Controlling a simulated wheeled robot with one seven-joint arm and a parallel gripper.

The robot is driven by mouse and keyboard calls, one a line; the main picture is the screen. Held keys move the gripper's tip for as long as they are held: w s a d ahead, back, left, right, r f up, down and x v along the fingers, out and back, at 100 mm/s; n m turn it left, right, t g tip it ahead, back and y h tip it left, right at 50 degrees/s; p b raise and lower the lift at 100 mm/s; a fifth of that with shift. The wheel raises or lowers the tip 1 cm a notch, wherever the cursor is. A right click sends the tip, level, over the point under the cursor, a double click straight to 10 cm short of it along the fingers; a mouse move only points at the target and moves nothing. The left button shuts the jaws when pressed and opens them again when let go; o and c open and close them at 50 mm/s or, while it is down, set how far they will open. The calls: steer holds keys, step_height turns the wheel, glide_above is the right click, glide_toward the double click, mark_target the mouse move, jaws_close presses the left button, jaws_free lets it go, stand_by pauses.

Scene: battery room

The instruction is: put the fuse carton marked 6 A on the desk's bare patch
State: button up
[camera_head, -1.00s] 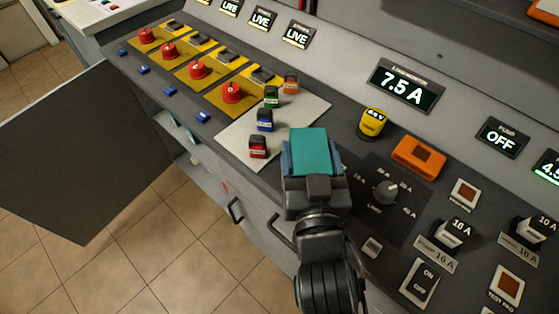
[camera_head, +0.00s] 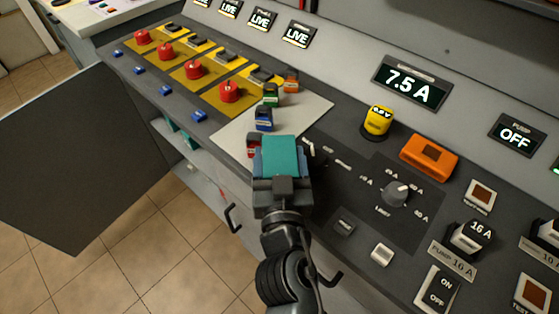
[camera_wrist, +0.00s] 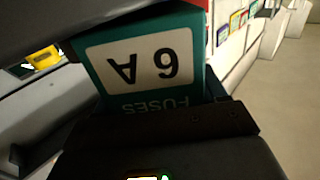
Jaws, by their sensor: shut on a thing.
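The teal fuse carton (camera_head: 281,153) is in my gripper (camera_head: 280,168), above the front part of the desk. Its label reads "6 A" and "FUSES", upside down in the wrist view (camera_wrist: 140,62). The jaws are shut on its sides. A pale, light grey patch (camera_head: 312,112) lies on the dark desk just beyond the carton. Small coloured blocks stand on it: blue (camera_head: 264,118), green (camera_head: 270,95) and orange (camera_head: 291,84). A red block (camera_head: 253,146) is partly hidden by the carton. The carton covers the patch's near corner; I cannot tell whether it touches anything.
Red buttons (camera_head: 229,91) on yellow plates line the desk to the left. An open door panel (camera_head: 75,165) stands out at the left.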

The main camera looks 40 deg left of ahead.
steer(key=shift+r, duration=0.15)
steer(key=shift+f+b, duration=0.25)
steer(key=shift+b, duration=0.05)
steer(key=o, duration=1.6)
steer(key=shift+s+d+f, duration=0.1)
steer(key=shift+s+d, duration=0.05)
steer(key=shift+d, duration=0.05)
steer(key=b+v, duration=0.7)
steer(key=v, duration=0.1)
steer(key=shift+r+b+x, duration=0.1)
steer(key=shift+r+x, duration=0.1)
steer(key=shift+x, duration=1.25)
steer(key=shift+r+b+x, duration=0.15)
steer(key=shift+r+x, duration=0.1)
steer(key=shift+x, duration=1.15)
steer(key=shift+r+b+x, duration=0.1)
steer(key=shift+r+x, duration=0.1)
steer(key=shift+x, duration=1.25)
